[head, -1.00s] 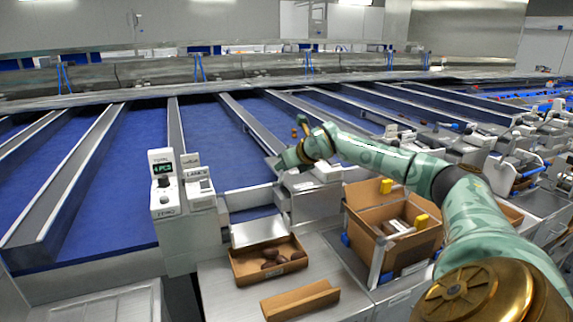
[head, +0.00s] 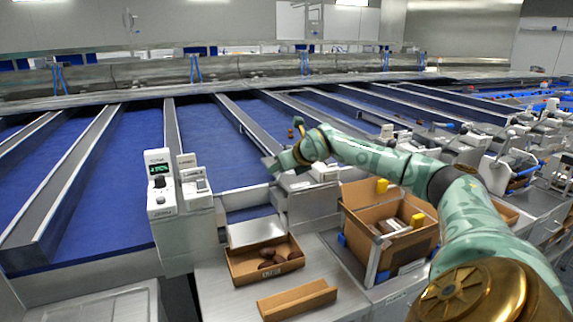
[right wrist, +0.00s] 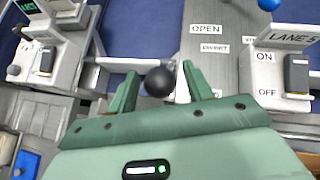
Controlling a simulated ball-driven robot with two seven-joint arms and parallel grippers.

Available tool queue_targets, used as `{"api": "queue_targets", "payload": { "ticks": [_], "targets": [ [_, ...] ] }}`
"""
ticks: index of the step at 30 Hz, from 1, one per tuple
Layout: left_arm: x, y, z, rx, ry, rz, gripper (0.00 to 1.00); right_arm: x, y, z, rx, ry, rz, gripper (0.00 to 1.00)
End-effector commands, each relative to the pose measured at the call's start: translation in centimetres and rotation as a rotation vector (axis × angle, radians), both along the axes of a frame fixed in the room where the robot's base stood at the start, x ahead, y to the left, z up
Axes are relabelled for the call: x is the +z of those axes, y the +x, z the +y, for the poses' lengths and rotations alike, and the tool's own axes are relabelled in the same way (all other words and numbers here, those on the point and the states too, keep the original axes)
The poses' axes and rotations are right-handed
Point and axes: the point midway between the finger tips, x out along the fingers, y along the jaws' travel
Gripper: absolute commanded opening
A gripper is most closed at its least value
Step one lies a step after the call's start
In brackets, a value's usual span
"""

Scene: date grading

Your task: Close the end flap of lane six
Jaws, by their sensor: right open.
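My right gripper (head: 271,166) reaches in from the right to the front end of a blue-belted lane (head: 232,158). In the right wrist view its two fingers (right wrist: 162,88) are open, on either side of a black ball knob (right wrist: 160,81). I cannot tell whether they touch it. A grey metal plate beyond carries an OPEN label (right wrist: 206,30). A sign reading LANE 5 (right wrist: 293,37) stands to the right of it. In the head view a tilted metal plate (head: 256,231) sits at this lane's end, above a box; whether it is the flap is unclear. My left gripper is out of view.
A white counter unit (head: 159,186) stands left of the lane end. An open cardboard box with dates (head: 240,273) and a cardboard strip (head: 297,299) lie on the bench. A larger carton (head: 383,258) stands under my right arm.

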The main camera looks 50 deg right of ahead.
Motion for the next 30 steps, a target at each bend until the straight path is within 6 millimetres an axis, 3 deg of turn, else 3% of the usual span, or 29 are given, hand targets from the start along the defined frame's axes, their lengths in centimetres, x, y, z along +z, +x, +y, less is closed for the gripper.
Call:
{"api": "queue_targets", "payload": {
  "ticks": [5,21,30],
  "targets": [
    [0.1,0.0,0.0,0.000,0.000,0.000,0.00,1.2,-1.4,0.2,-0.001,-0.006,0.000,0.51],
    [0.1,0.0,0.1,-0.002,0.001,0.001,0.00,8.6,-10.9,2.8,-0.001,-0.002,0.001,0.51],
    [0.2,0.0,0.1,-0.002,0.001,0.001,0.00,9.7,-12.5,3.3,0.002,0.002,0.002,0.51]
  ]
}}
